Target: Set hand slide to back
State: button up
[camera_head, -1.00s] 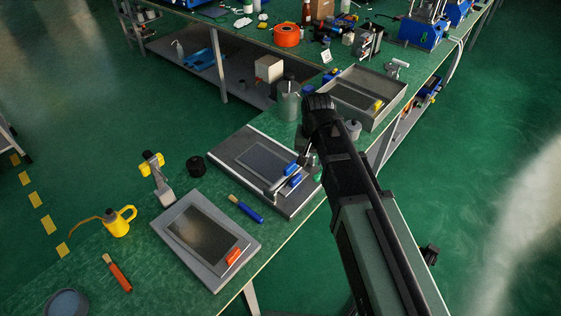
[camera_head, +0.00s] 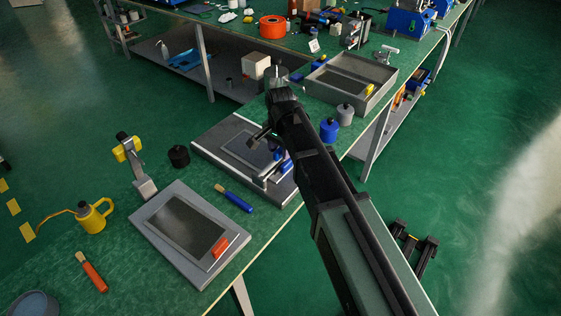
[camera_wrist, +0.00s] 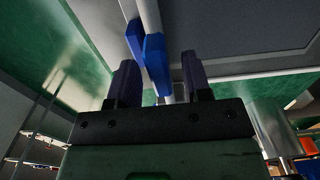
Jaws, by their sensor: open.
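A flat grey unit (camera_head: 212,138) with a dark plate lies on the bench in the head view. I take it for the hand slide. It has a pale metal bar and blue grips (camera_head: 286,166) along its right side, partly behind my arm. In the wrist view two blue grips (camera_wrist: 155,62) on pale rods show ahead. My gripper (camera_wrist: 160,68) is open, with its dark fingers on either side of the nearer blue grip. I cannot tell whether they touch it. In the head view my gripper (camera_head: 262,138) is over the unit, its fingertips poorly visible.
A second grey unit (camera_head: 150,232) with a red block stands nearer, with a yellow-headed clamp (camera_head: 128,147) behind it. A blue-handled brush (camera_head: 234,198) lies between the units. A grey tray (camera_head: 320,83), a grey jar (camera_head: 344,115) and a blue jar (camera_head: 328,131) stand beyond my arm.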

jog(key=shift+f, duration=0.2)
grip_shut()
